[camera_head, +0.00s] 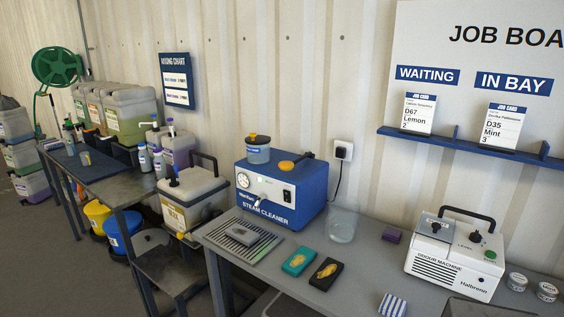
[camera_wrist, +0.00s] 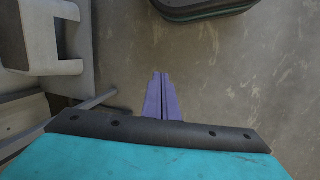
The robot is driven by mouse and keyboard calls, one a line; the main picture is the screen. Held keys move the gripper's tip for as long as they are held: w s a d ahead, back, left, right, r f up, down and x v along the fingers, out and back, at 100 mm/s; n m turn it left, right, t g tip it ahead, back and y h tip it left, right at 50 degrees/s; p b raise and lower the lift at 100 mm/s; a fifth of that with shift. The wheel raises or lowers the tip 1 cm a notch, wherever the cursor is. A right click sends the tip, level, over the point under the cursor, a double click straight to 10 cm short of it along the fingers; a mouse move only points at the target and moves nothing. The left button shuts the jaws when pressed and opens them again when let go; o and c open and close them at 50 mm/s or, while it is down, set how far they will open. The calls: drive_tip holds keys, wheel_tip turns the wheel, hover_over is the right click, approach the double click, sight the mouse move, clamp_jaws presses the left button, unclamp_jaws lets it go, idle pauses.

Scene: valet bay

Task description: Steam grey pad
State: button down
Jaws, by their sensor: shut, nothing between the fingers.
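A grey pad (camera_head: 244,236) lies on a slatted metal tray (camera_head: 262,248) at the left end of the grey bench. The blue steam cleaner (camera_head: 309,192) stands just behind it, with a dial, a switch and a metal nozzle (camera_head: 262,201) on its front, above the tray. My gripper (camera_wrist: 161,76) shows in the wrist view with its purple fingers together and nothing between them. It points at a scuffed grey floor, away from the pad. I cannot make out my gripper in the head view.
A teal pad (camera_head: 299,261) and a black pad (camera_head: 326,273) with yellow marks lie right of the tray. A dark-edged object (camera_wrist: 203,9) is near my fingers.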

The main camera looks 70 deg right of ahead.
drive_tip(key=w+d+r+m+t+h, duration=0.1)
drive_tip(key=w+d+r+m+h, duration=0.15)
drive_tip(key=d+r, duration=0.85)
drive_tip(key=w+d+r+m+t+h, duration=0.1)
drive_tip(key=w+d+r+m+h, duration=0.15)
drive_tip(key=d+r, duration=0.85)
drive_tip(key=w+d+r+m+h, duration=0.2)
drive_tip(key=d+r+m, duration=0.1)
drive_tip(key=d+r, duration=0.8)
drive_tip(key=s+d+r+m+g+h, duration=0.1)
drive_tip(key=s+d+r+m, duration=0.2)
drive_tip(key=s+d+r, duration=0.3)
drive_tip(key=s+d+r+m+g+h, duration=0.1)
drive_tip(key=s+d+r, duration=0.5)
drive_tip(key=r, duration=1)
drive_tip(key=s+d+r+m+g+h, duration=0.1)
drive_tip(key=s+d+r+m+h, duration=0.2)
drive_tip(key=s+d+r+m, duration=0.2)
drive_tip(key=s+d+r+p, duration=0.1)
drive_tip(key=d+r, duration=0.2)
drive_tip(key=r, duration=0.4)
drive_tip(key=shift+s, duration=0.15)
drive_tip(key=shift+d, duration=0.1)
drive_tip(key=s+d+f+p, duration=0.2)
drive_tip(key=d+f+p, duration=0.3)
drive_tip(key=d, duration=0.4)
drive_tip(key=shift+s+f+p, duration=0.2)
drive_tip(key=shift+f+p, duration=0.1)
drive_tip(key=shift+f, duration=0.35)
